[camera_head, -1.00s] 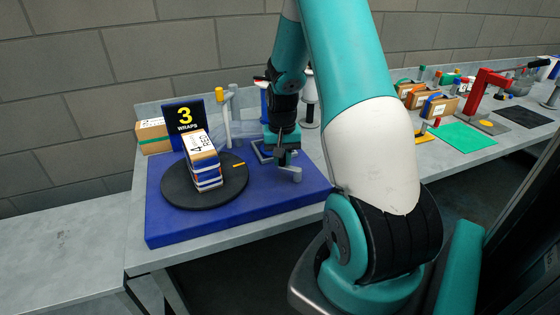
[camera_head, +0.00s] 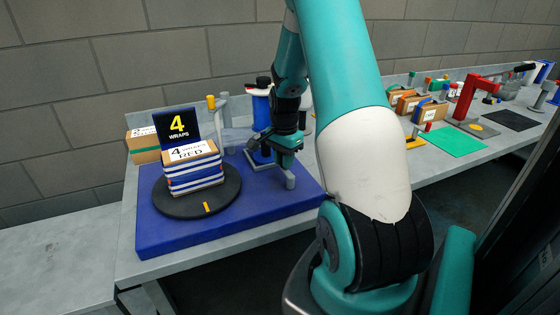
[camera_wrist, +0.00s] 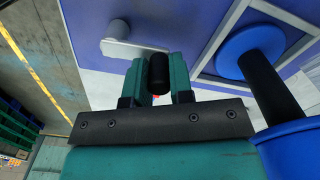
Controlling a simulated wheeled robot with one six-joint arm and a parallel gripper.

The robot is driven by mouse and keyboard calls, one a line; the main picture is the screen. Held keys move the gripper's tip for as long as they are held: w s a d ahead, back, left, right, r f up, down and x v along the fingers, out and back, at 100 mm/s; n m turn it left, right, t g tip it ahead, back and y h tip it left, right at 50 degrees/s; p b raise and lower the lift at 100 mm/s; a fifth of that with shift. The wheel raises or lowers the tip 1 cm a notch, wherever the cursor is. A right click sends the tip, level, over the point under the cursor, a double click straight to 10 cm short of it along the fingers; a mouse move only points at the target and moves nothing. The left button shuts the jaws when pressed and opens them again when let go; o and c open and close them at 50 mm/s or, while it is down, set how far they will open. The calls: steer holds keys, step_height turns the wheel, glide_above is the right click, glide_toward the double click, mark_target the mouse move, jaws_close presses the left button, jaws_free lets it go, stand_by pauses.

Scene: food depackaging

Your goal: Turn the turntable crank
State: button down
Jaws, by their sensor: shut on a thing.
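The turntable is a black disc (camera_head: 175,205) on a blue base (camera_head: 165,240) in the head view, with an orange mark near its front edge. A carton (camera_head: 195,180) with blue bands and a "4 WRAPS RED" label stands on it. A sign (camera_head: 180,126) behind reads "4 WRAPS". The crank shows as a grey post (camera_head: 290,180) right of the turntable; its grey arm (camera_wrist: 122,48) and black handle (camera_wrist: 158,70) show in the wrist view. My gripper (camera_wrist: 158,82) is shut on the black handle, one finger on each side. In the head view my gripper (camera_head: 287,148) partly hides the crank.
Clear film (camera_head: 237,138) reaches toward the carton. Another carton (camera_head: 143,145) stands back left. Right are several boxes, a green mat (camera_head: 455,141) and a red stand (camera_head: 470,98).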

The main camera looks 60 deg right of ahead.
steer(key=shift+d+r+m, duration=0.1)
steer(key=shift+d+m, duration=0.15)
steer(key=shift+m, duration=0.25)
steer(key=shift+s, duration=0.1)
steer(key=c, duration=1)
jaws_free()
step_height(320, 180, up, 17)
steer(key=b, duration=0.3)
steer(key=shift+r, duration=0.15)
